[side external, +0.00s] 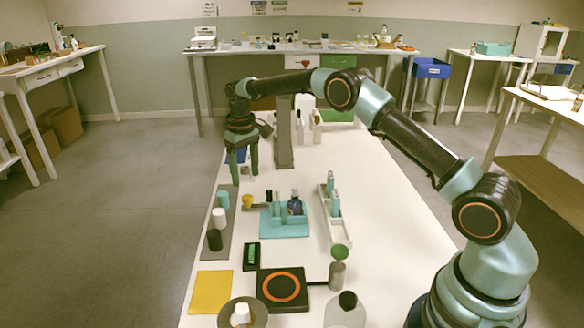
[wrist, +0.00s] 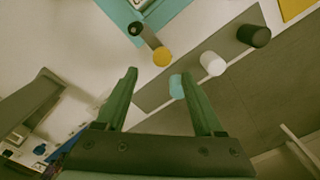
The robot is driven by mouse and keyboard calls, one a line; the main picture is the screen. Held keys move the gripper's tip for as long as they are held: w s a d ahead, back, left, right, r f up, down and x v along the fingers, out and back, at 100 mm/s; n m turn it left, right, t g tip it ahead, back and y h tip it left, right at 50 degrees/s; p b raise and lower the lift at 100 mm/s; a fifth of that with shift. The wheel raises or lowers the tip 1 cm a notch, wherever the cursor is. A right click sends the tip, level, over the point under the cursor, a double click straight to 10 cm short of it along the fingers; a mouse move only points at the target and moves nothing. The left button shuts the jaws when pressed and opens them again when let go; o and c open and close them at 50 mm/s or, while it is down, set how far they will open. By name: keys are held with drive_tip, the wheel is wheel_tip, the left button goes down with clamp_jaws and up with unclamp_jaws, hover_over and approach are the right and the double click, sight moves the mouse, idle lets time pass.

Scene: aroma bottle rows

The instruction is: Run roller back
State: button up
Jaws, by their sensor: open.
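My gripper (side external: 244,178) is open and empty, pointing down above the far left part of the white table; it also shows in the wrist view (wrist: 158,73). A small piece with a round yellow end (side external: 246,200) and a grey stem reaches toward the teal tray (side external: 285,229). In the wrist view its yellow end (wrist: 162,57) is beyond my fingertips. A grey strip (side external: 212,254) bears teal (side external: 222,199), white (side external: 219,217) and black (side external: 214,240) cylinders. In the wrist view the teal cylinder (wrist: 176,87) is partly behind my right finger. I cannot tell which piece is the roller.
Dark bottles (side external: 294,206) stand at the teal tray. A white rack (side external: 336,226) with teal vials is right of it. A grey post (side external: 284,145) rises near my gripper. A yellow pad (side external: 211,292) and a black plate with an orange ring (side external: 283,288) lie in front.

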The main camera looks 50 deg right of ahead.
drive_tip(key=shift+r, duration=2.65)
wheel_tip(320, 180, up, 8)
drive_tip(key=t, duration=0.1)
hover_over(248, 196)
drive_tip(key=s+a, duration=0.1)
drive_tip(key=s, duration=0.3)
drive_tip(key=s+a+r+t, duration=0.1)
drive_tip(key=s+r+t, duration=0.1)
drive_tip(key=s+r, duration=0.4)
drive_tip(key=s+a+f+t, duration=0.1)
drive_tip(key=s+f, duration=0.3)
drive_tip(key=s, duration=1.4)
drive_tip(key=shift+s+a+t, duration=0.15)
drive_tip(key=shift+s+t, duration=0.1)
drive_tip(key=shift+t, duration=0.55)
